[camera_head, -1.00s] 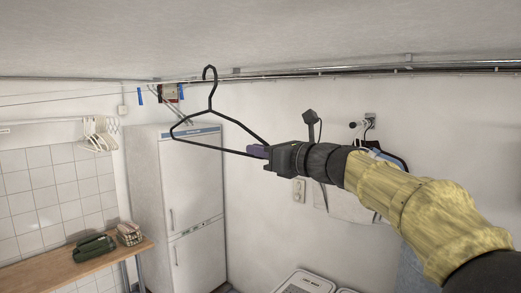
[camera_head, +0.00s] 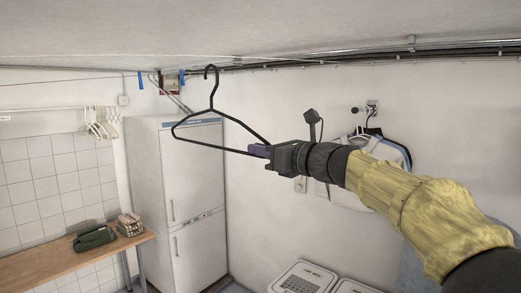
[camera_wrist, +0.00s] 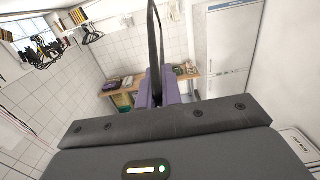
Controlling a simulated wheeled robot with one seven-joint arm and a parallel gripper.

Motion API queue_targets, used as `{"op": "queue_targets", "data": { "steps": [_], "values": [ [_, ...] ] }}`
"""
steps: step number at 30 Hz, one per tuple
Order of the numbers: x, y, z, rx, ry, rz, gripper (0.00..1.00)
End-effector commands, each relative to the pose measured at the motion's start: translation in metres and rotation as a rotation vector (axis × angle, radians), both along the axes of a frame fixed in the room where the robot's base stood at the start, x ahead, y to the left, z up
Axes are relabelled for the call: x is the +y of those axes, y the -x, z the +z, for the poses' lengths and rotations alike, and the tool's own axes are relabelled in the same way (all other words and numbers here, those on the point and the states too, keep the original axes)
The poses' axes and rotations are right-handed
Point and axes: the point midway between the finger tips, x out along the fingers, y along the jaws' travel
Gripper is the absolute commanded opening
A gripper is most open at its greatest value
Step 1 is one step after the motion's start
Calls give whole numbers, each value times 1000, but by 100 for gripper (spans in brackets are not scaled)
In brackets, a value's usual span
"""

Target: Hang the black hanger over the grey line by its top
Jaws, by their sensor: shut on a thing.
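The black hanger (camera_head: 190,141) is held in the air in the head view, its hook (camera_head: 211,72) up and its triangular frame leaning down to the right. My gripper (camera_head: 259,151) is shut on the hanger's lower right corner with its purple fingers. A thin grey line (camera_head: 100,55) crosses under the ceiling. In the picture, the hook's top sits slightly below this line; I cannot tell the depth between them, and the hook does not appear to be over it. In the wrist view the hanger shows as a dark bar (camera_wrist: 156,45) rising from the purple fingers (camera_wrist: 155,90).
A white fridge (camera_head: 180,180) stands behind the hanger. Pipes (camera_head: 400,52) run along the wall's top at right. Light hangers (camera_head: 100,124) hang at left above a wooden bench (camera_head: 60,262). Clothes (camera_head: 350,185) hang on the right wall. Lidded white bins (camera_head: 305,278) stand below.

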Motion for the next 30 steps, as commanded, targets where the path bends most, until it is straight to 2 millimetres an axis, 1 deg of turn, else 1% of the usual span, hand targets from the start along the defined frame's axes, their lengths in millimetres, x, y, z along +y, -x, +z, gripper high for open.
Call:
{"op": "queue_targets", "data": {
  "steps": [1, 9, 20, 23, 26, 29, 30],
  "values": [
    [0, 0, -7, 0, 0, 0, 0],
    [0, 0, -23, 0, 0, 1, 0],
    [0, 0, -24, -1, -1, 1, 0],
    [-1, -2, -28, 2, -2, 3, 0],
    [-6, -10, -42, 6, -3, 10, 0],
    [-15, -23, -69, 10, -6, 29, 0],
    [-19, -29, -83, 11, -5, 39, 0]
  ]
}}
